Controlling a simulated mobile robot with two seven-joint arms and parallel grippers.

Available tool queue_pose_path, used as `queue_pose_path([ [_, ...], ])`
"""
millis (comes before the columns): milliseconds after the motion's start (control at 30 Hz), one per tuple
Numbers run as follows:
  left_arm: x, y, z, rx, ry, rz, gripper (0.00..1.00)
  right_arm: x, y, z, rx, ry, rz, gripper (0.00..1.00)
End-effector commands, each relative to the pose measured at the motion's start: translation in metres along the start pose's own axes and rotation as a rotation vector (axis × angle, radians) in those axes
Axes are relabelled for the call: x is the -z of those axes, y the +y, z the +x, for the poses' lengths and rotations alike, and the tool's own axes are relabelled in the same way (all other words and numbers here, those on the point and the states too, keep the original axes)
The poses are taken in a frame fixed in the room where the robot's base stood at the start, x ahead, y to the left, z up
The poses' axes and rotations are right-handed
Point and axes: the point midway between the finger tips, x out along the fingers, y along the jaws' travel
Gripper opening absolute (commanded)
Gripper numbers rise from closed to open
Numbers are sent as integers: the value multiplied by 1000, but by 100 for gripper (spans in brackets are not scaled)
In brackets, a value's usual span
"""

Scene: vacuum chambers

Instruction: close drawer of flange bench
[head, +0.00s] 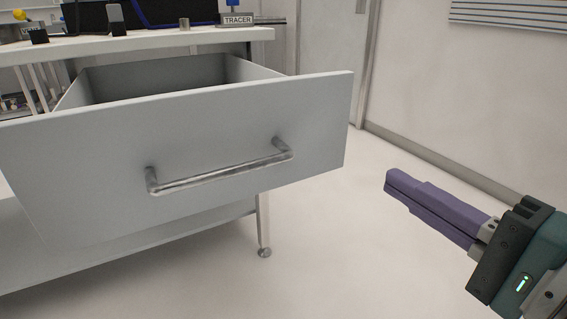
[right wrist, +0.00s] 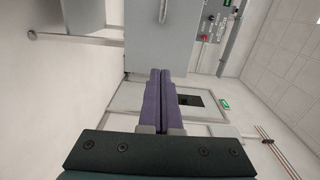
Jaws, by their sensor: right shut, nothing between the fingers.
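The grey drawer (head: 235,145) of the flange bench (head: 170,40) is pulled far out toward me in the head view. Its metal bar handle (head: 220,173) runs across the front panel. The inside is partly visible and looks empty where it shows. My right gripper (head: 390,182) is to the right of the drawer, apart from it, with its purple fingers shut and nothing between them. The right wrist view shows the shut fingers (right wrist: 160,75) too, pointing toward a large grey panel. My left gripper does not show.
A sign reading TRACER (head: 238,19) and small items stand on the bench top. A bench leg (head: 263,225) stands below the drawer. The floor (head: 340,250) between drawer and right gripper is clear. A door (head: 330,50) and wall are behind.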

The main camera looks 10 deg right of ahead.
Motion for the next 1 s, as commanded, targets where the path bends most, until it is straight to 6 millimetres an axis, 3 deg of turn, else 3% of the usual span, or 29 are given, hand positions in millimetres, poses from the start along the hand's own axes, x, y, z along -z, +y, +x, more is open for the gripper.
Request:
queue_pose_path([
  [33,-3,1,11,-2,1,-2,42,2,11,0,9,7,12,0],
  [267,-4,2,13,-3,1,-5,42,5,8,15,23,16,26,0],
  [700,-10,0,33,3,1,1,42,5,7,105,23,13,25,0],
  [1000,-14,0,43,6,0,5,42,6,7,138,18,13,24,0],
])
